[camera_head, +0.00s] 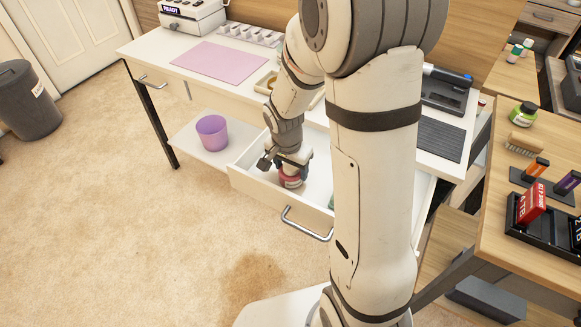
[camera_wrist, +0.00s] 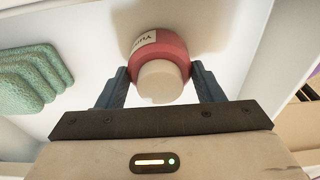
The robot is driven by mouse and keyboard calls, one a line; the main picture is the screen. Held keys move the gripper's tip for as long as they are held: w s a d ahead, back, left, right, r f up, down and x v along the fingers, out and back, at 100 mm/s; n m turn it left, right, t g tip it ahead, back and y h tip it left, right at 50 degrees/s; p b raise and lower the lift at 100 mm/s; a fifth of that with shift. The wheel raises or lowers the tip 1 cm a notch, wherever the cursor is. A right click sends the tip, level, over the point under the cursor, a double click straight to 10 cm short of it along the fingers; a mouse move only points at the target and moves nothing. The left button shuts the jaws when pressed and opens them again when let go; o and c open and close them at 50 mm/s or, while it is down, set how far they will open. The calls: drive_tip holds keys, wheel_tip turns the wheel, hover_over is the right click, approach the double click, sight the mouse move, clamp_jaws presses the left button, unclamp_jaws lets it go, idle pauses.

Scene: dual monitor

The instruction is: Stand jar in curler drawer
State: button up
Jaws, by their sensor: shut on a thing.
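The jar (camera_wrist: 160,50) is red with a pale label and a cream lid. My gripper (camera_wrist: 161,82) is shut on it, with one dark finger on each side. In the head view my gripper (camera_head: 291,168) reaches down into the open white drawer (camera_head: 258,182), and the jar (camera_head: 292,181) shows just under the fingers. The jar is at or close to the drawer floor; I cannot tell whether it touches. In the wrist view the white drawer floor (camera_wrist: 95,25) lies behind the jar, and a green ridged thing (camera_wrist: 30,78) lies at the left.
The drawer front has a metal handle (camera_head: 306,224). A purple bin (camera_head: 212,132) stands on the shelf left of the drawer. A pink mat (camera_head: 218,62) lies on the white desk. A wooden side table (camera_head: 510,165) with boxes and bottles stands at the right. My arm hides part of the drawer.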

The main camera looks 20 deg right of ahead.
sight(288, 169)
drive_tip(key=shift+f+b, duration=0.2)
drive_tip(key=shift+b, duration=0.1)
drive_tip(key=o, duration=1.1)
drive_tip(key=shift+r, duration=0.1)
drive_tip(key=shift+c, duration=0.2)
drive_tip(key=r+p, duration=0.1)
drive_tip(key=r, duration=0.2)
drive_tip(key=r+p, duration=0.1)
drive_tip(key=r, duration=0.3)
drive_tip(key=s+a+r+p, duration=0.1)
drive_tip(key=r, duration=0.3)
drive_tip(key=s+r+n, duration=0.3)
drive_tip(key=s+n, duration=0.1)
drive_tip(key=s, duration=0.3)
drive_tip(key=s+d+r+n+y, duration=0.1)
drive_tip(key=s+r+n, duration=0.3)
drive_tip(key=s, duration=0.3)
drive_tip(key=shift+s+d+n, duration=0.2)
drive_tip(key=shift+s+n, duration=0.15)
drive_tip(key=shift+n, duration=0.15)
